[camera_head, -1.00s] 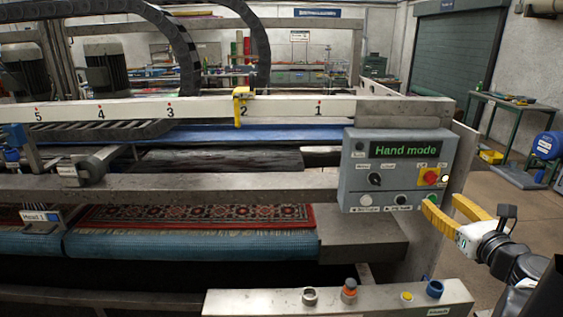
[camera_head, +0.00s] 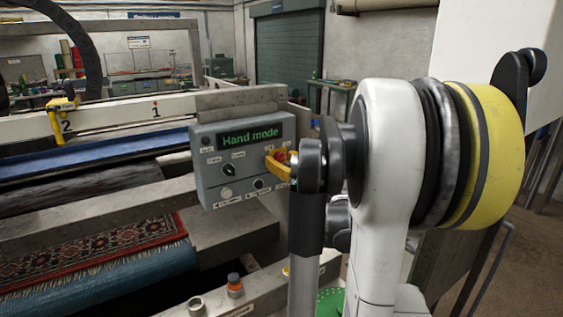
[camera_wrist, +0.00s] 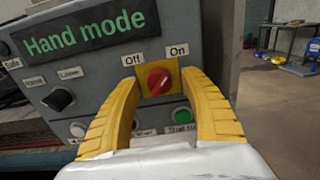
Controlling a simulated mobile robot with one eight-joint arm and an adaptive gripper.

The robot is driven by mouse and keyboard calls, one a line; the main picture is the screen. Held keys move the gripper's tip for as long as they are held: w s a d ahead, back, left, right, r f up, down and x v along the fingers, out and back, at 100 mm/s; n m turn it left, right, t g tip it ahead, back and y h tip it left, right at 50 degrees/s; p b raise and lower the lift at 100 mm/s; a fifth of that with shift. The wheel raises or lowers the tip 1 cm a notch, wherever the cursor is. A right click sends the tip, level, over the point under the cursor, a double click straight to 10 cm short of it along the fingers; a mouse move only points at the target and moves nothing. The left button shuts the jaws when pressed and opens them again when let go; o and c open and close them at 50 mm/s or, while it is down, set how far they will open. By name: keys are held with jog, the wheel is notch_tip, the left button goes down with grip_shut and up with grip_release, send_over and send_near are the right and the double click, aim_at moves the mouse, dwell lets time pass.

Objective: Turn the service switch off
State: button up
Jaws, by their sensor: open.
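The service switch is a red rotary knob on a yellow plate, between the "Off" and "On" labels, in the wrist view (camera_wrist: 160,82). Its grip looks tilted up to the right, toward "On". It sits on the grey control box (camera_head: 213,190), whose green display reads "Hand mode". My gripper (camera_wrist: 161,79) is open, its two yellow fingers one on each side of the switch plate. I cannot tell whether they touch the knob. In the head view a yellow finger and my arm hide much of the switch (camera_head: 281,156).
A black selector (camera_wrist: 58,99) and a green button (camera_wrist: 181,115) sit close by on the same box. A steel ledge with an orange-topped button (camera_head: 235,285) lies below. A patterned rug (camera_head: 95,250) is at left; floor (camera_wrist: 275,100) is open at right.

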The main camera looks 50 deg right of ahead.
jog(key=shift+c, duration=0.5)
grip_shut()
